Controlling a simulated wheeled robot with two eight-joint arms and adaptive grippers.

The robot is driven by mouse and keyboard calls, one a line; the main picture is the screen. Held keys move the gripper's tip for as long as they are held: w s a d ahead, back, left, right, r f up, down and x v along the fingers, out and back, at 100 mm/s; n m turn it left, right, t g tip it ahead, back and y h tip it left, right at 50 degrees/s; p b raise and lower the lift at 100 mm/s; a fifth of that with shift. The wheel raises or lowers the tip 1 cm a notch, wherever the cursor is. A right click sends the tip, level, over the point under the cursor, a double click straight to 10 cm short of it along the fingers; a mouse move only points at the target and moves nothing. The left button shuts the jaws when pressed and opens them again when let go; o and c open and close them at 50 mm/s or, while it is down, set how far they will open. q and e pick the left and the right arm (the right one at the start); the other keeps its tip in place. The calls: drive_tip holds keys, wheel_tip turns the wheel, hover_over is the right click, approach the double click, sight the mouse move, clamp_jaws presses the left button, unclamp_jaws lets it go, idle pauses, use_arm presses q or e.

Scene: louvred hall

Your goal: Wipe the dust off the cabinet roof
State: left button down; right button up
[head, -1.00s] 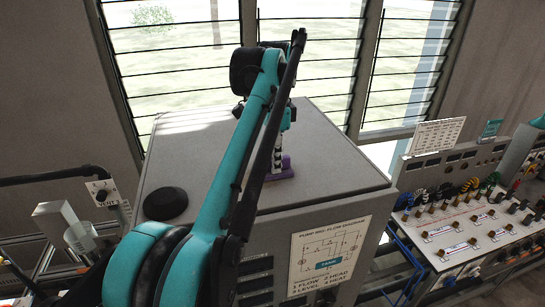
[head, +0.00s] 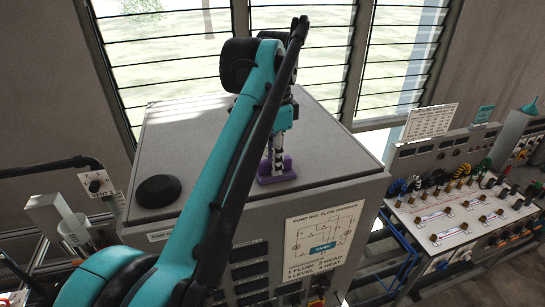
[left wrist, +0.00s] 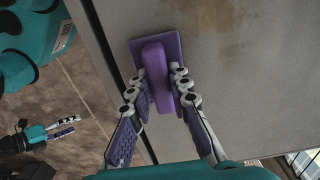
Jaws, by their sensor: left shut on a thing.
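The grey cabinet (head: 342,169) stands before the louvred windows, with a flat roof. My left gripper (head: 277,156) is shut on the handle of a purple wiper (head: 271,180), near the roof's front edge. The left wrist view shows the gripper (left wrist: 162,90) with fingers on both sides of the wiper's handle (left wrist: 155,65). The wiper's pad lies flat at the roof; I cannot tell whether it touches. A brownish dust patch (left wrist: 208,20) lies beyond the wiper in that view. My right gripper (left wrist: 70,125) hangs over the floor, fingers apart, empty.
A round black knob-like cap (head: 158,190) stands on the roof's front left. A flow diagram plate (head: 320,240) is on the cabinet front. A panel bench (head: 455,215) with cables stands at the right.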

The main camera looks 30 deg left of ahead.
use_arm(q)
drive_tip(key=shift+s+a, duration=0.6)
drive_tip(key=shift+a, duration=0.05)
drive_tip(key=shift+s+a+r, duration=0.1)
drive_tip(key=shift+s+a, duration=0.1)
drive_tip(key=shift+a, duration=0.15)
drive_tip(key=shift+w+a+p, duration=0.55)
drive_tip(key=shift+w+a, duration=0.4)
drive_tip(key=shift+w, duration=0.15)
drive_tip(key=shift+w+a, duration=0.25)
drive_tip(key=shift+a, duration=0.2)
drive_tip(key=shift+w+a+p, duration=0.3)
drive_tip(key=shift+a+p, duration=0.05)
drive_tip(key=shift+w+a+p, duration=0.35)
drive_tip(key=shift+w+a, duration=0.55)
drive_tip(key=shift+a, duration=0.1)
drive_tip(key=shift+w+a, duration=1.3)
drive_tip(key=shift+a, duration=0.25)
drive_tip(key=shift+s+a, duration=0.1)
